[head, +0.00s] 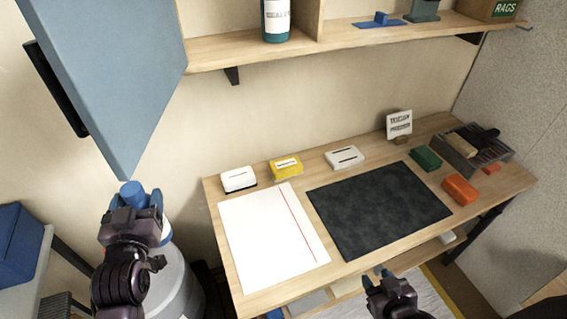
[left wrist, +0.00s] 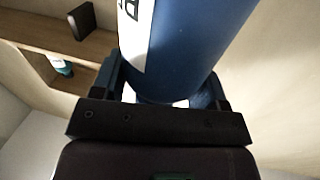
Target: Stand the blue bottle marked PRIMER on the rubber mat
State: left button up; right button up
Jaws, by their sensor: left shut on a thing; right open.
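The blue bottle (left wrist: 185,45) fills the upper middle of the left wrist view, with a white label that shows only part of a letter. In the head view its blue top (head: 132,193) rises above my left gripper (head: 137,205), which is shut around it, left of the table and apart from it. The dark rubber mat (head: 380,208) lies flat on the table, and its top is bare. My right gripper (head: 384,277) is open and empty, low at the table's front edge.
A white sheet with a red line (head: 268,240) lies left of the mat. Small boxes, white (head: 238,179) and yellow (head: 286,168), line the back. A green block (head: 425,158), an orange block (head: 460,189) and a tray (head: 498,152) stand right. A blue-grey panel (head: 120,75) hangs upper left.

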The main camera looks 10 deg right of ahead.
aim_at(372, 215)
jog(key=k+l+z, duration=0.1)
jog(key=k+z, duration=0.2)
jog(key=k, duration=0.25)
jog(key=i+z, duration=0.1)
jog(key=z, duration=0.25)
jog(key=l+z, duration=0.1)
jog(key=z, duration=0.25)
jog(key=i+z, duration=0.15)
jog(key=z, duration=0.2)
jog(key=i, duration=0.4)
